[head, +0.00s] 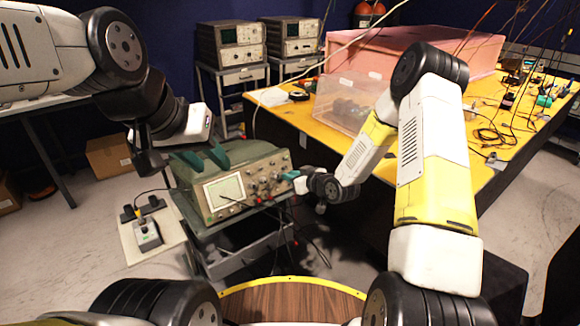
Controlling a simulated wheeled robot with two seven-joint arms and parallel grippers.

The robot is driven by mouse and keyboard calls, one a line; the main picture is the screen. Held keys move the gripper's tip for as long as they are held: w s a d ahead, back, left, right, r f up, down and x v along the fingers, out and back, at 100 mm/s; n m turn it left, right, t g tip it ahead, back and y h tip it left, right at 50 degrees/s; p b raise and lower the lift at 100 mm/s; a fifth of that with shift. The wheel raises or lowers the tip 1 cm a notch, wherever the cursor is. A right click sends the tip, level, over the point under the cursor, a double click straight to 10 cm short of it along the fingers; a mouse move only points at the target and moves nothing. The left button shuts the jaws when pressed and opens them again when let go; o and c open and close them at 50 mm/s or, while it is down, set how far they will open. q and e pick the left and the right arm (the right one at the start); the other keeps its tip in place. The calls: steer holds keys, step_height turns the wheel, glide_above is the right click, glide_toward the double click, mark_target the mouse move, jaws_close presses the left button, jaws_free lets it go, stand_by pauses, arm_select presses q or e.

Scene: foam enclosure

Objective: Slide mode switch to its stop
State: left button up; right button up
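An olive-green oscilloscope (240,185) with a lit screen and a panel of knobs stands on a grey cart (235,226) in the middle of the head view. The mode switch is too small to pick out on its panel. My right gripper (289,178) is at the right edge of the panel, by the knobs and cables. Whether it touches anything, and whether it is open or shut, cannot be made out. My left gripper (150,162) hangs dark to the left of the oscilloscope, apart from its front panel. Its finger opening is not clear.
Thin cables (305,215) hang from the oscilloscope's right front. A yellow bench (480,170) with a clear box (345,105) and a pink foam enclosure (385,48) stands at right. A pale board (150,232) with a small device lies at left. Two instruments (231,44) stand behind.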

steer(key=shift+w+a+f, duration=0.15)
steer(key=shift+w+a, duration=0.1)
steer(key=shift+w, duration=0.1)
jaws_close()
stand_by(1.2)
